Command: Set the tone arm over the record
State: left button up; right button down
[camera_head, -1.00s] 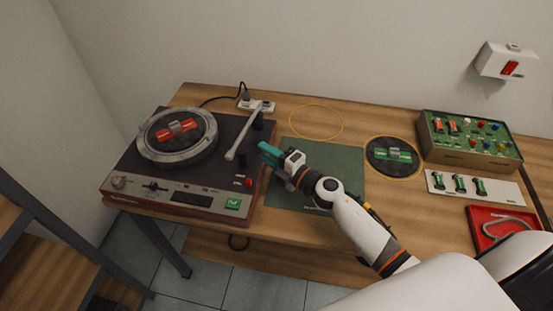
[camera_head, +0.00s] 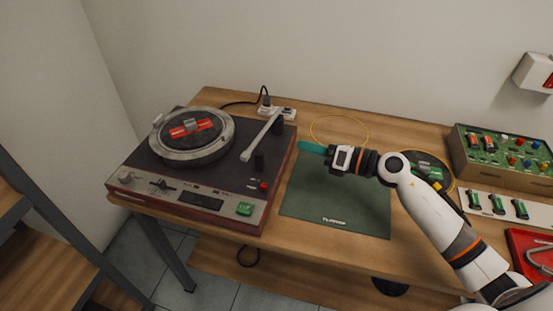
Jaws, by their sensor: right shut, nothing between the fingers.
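The turntable (camera_head: 140,166) stands at the left of the table. A black record with a red label (camera_head: 191,128) lies on its round silver platter (camera_head: 203,157). The pale tone arm (camera_head: 262,135) rests to the right of the platter, slanting from the back to its front end; it is beside the record, not over it. My right gripper (camera_head: 312,147), with teal fingers, is shut and empty above the green mat, to the right of the tone arm and apart from it. My left gripper is out of view.
The green mat (camera_head: 330,205) is bare. Yellow rings (camera_head: 340,117) mark the table, one around another disc (camera_head: 425,168) partly hidden behind my arm. A component box (camera_head: 500,175), a white strip with green cells (camera_head: 535,220) and a red tray (camera_head: 525,262) are at the right. A power strip (camera_head: 287,112) lies behind.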

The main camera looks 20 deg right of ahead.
jog(key=d+n+g+b, duration=0.3)
jog(key=n+b, duration=0.1)
jog(key=n, duration=0.4)
pick_arm(q)
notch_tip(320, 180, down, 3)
jog(key=p, duration=0.3)
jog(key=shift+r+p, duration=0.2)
jog(key=shift+p, duration=0.1)
pick_arm(e)
jog(key=h, duration=0.1)
send_near(261, 138)
jog(key=x, duration=0.6)
jog(key=shift+w+a+f, duration=0.2)
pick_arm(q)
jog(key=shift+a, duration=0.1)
